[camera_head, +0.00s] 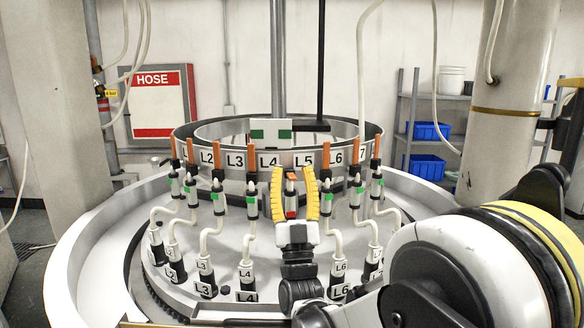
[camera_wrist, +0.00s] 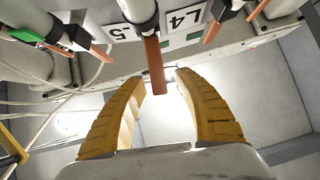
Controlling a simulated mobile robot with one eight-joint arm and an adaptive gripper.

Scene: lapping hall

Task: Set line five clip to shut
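The line five clip (camera_head: 291,202) stands under the L5 label (camera_head: 304,159) on the ring, with an orange lever (camera_head: 291,176) at its top and a red mark on its body. The other clips in view show green marks. My gripper (camera_head: 294,172) is open, its two yellow fingers on either side of the clip in the head view. In the wrist view my gripper (camera_wrist: 160,78) has the orange lever (camera_wrist: 155,65) between its fingertips, with a gap visible on each side. The lower part of line five is hidden behind my gripper.
Neighbouring clips, line four (camera_head: 252,199) and line six (camera_head: 327,197), stand close on both sides, with white hoses below. A round trough wall (camera_head: 85,225) surrounds the ring. A pillar (camera_head: 505,100) and shelves with blue bins (camera_head: 427,167) are behind at right.

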